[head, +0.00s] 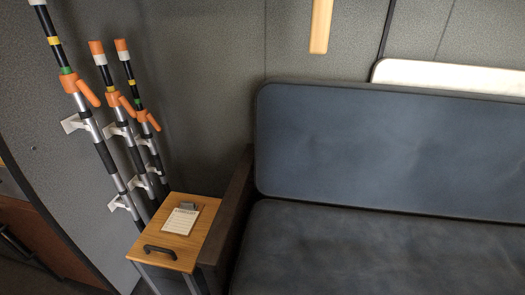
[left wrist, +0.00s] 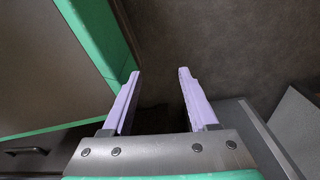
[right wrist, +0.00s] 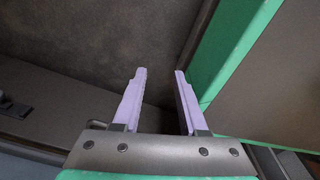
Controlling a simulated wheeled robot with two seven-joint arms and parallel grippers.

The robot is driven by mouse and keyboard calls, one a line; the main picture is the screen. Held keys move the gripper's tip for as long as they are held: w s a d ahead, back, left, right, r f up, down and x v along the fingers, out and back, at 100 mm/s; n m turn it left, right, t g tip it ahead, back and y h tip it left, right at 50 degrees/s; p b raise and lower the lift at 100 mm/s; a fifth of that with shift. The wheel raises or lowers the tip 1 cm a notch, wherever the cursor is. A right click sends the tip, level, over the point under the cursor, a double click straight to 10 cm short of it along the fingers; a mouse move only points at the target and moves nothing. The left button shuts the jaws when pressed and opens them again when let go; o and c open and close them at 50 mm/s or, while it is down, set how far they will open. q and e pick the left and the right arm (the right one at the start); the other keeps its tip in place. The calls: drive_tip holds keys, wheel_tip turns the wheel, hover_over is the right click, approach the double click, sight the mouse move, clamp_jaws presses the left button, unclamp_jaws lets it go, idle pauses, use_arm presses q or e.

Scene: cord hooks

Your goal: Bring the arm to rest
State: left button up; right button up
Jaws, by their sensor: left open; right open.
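My left gripper (left wrist: 158,95) shows in the left wrist view with its two pale purple fingers apart and nothing between them. My right gripper (right wrist: 157,95) shows in the right wrist view, also with its fingers apart and empty. Dark floor (left wrist: 225,45) lies beyond the left fingers. A similar dark surface (right wrist: 90,45) lies beyond the right fingers. Neither gripper nor arm is in the head view. No cord or hook can be made out in any view.
In the head view, several orange-handled poles (head: 128,130) stand in wall brackets at the left. A small wooden table (head: 190,245) bears a clipboard (head: 180,221) and a black handle (head: 160,252). A dark blue sofa (head: 390,150) fills the right. Green-edged panels (left wrist: 100,40) stand close beside the grippers.

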use_arm(q)
drive_tip(key=s+r+p, duration=0.2)
drive_tip(key=r+p, duration=0.5)
drive_tip(key=p, duration=0.1)
drive_tip(key=s+a+r+p, duration=0.1)
drive_tip(key=s+r+p, duration=0.2)
drive_tip(key=r+p, duration=0.4)
drive_tip(key=shift+p, duration=0.55)
